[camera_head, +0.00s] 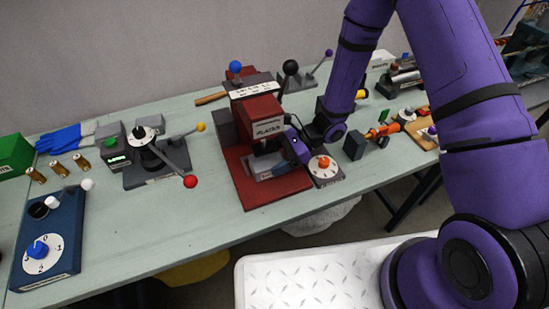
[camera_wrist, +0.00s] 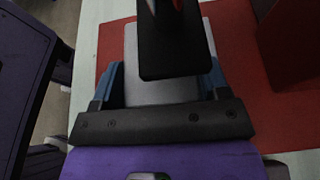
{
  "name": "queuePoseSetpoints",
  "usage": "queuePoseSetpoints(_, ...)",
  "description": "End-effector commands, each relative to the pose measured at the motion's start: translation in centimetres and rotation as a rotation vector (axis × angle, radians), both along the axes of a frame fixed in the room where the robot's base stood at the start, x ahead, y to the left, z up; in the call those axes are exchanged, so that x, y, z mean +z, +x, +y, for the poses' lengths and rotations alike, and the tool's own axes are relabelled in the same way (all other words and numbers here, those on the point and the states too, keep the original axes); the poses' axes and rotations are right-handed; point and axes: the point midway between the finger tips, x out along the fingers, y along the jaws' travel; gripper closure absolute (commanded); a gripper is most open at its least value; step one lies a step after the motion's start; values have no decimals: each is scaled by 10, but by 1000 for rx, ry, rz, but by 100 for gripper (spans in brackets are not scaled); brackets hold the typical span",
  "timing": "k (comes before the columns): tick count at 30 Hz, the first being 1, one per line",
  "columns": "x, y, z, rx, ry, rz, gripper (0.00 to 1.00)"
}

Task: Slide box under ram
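The box (camera_wrist: 158,92) is a flat light-grey block lying on the red base plate of the press (camera_head: 262,110). In the wrist view it lies between the blue fingers of my gripper (camera_wrist: 162,82), which appear to touch both of its sides. The black ram (camera_wrist: 172,45) hangs over the far part of the box and hides some of it.
A dial with an orange knob (camera_head: 323,165) stands close to the right of the press base. A lever unit with a red ball (camera_head: 190,181) is to the left. A black block (camera_head: 354,145) and orange tool are to the right. A white tread plate (camera_head: 320,275) is in front.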

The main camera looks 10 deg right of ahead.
Motion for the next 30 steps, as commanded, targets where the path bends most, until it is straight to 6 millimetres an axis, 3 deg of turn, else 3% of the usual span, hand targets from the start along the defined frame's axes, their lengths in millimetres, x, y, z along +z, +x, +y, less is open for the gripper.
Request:
queuePoseSetpoints(23, 1, 14, -4, -5, 2, -7, 59)
queuePoseSetpoints(24, 1, 14, -4, -5, 2, -7, 29)
queuePoseSetpoints(26, 1, 14, -4, -6, 2, -8, 15)
queuePoseSetpoints(30, 2, 15, -5, -6, 2, -9, 12)
